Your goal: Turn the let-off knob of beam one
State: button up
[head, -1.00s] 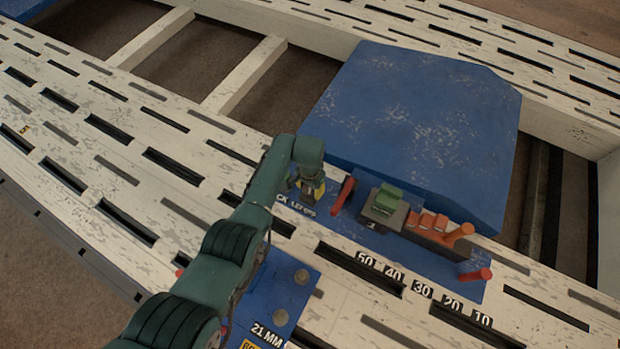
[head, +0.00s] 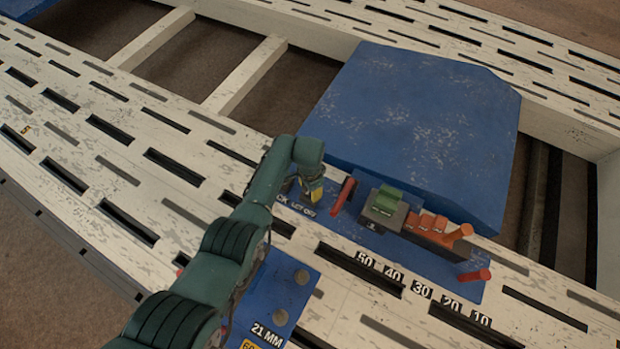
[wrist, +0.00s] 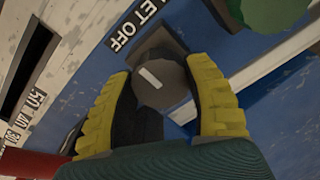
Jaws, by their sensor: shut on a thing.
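The let-off knob (wrist: 158,76) is dark grey with a white pointer line, and it shows in the wrist view beside a black label reading LET OFF (wrist: 134,24). My gripper (wrist: 163,88) has its yellow fingers on either side of the knob and is shut on it. In the wrist view the pointer line slants toward the upper left. In the head view my gripper (head: 312,192) is at the blue panel's left end, and it hides the knob there.
Right of my gripper stand a red lever (head: 343,196), a dark box with a green block (head: 387,200), and orange handles (head: 458,235). A large blue cover (head: 420,120) rises behind. Slotted white beams (head: 120,90) surround the panel.

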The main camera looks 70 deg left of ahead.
jog(key=shift+f, duration=0.15)
jog(key=o, duration=1.2)
jog(key=shift+r, duration=0.2)
notch_tip(320, 180, up, 12)
jog(key=shift+f, duration=0.1)
